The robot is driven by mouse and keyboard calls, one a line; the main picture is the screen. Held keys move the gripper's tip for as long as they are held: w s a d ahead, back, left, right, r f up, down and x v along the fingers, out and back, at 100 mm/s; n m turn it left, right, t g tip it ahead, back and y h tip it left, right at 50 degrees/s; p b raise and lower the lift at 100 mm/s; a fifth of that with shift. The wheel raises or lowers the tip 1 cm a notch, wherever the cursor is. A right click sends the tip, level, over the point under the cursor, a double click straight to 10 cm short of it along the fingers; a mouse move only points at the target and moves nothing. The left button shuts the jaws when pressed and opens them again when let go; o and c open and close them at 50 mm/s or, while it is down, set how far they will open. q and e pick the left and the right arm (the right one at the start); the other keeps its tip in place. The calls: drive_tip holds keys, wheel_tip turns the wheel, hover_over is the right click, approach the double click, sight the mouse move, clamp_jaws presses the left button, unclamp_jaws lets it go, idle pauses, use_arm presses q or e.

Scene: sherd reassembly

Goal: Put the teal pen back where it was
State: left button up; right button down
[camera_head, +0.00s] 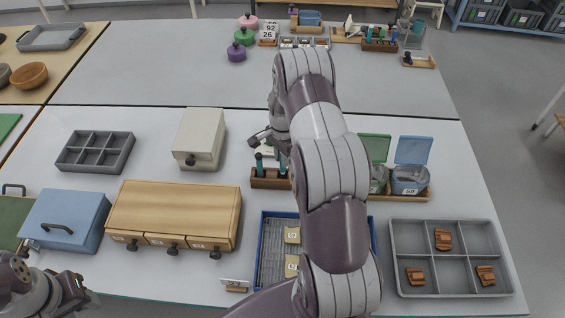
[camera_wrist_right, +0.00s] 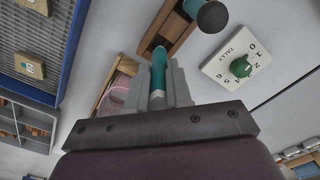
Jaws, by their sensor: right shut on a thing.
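The teal pen (camera_wrist_right: 158,72) is between the fingers of my right gripper (camera_wrist_right: 155,88), which is shut on it in the right wrist view. Another pen (camera_wrist_right: 207,14) with a dark round top stands at the block. In the head view the pen block (camera_head: 262,183) shows with teal pens near it, partly behind my right arm. My left gripper (camera_head: 84,293) is at the lower left, away from the block; its finger opening is unclear.
A tally card (camera_wrist_right: 240,64) with a green knob lies beside the block. A blue-rimmed tray (camera_head: 262,250) is in front, a wooden drawer box (camera_head: 175,205) left. Lidded bins (camera_head: 410,180) and a grey compartment tray (camera_head: 440,290) stand right. The table behind is mostly clear.

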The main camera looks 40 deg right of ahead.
sight(283, 170)
wheel_tip(283, 170, down, 4)
drive_tip(key=shift+a+r+p, duration=0.1)
drive_tip(key=shift+p, duration=0.3)
drive_tip(key=shift+w, duration=0.1)
drive_tip(key=shift+f, duration=0.3)
drive_tip(key=shift+f+b, duration=0.25)
drive_tip(key=shift+b, duration=0.2)
drive_tip(key=c, duration=1)
unclamp_jaws()
drive_tip(key=shift+c, duration=0.2)
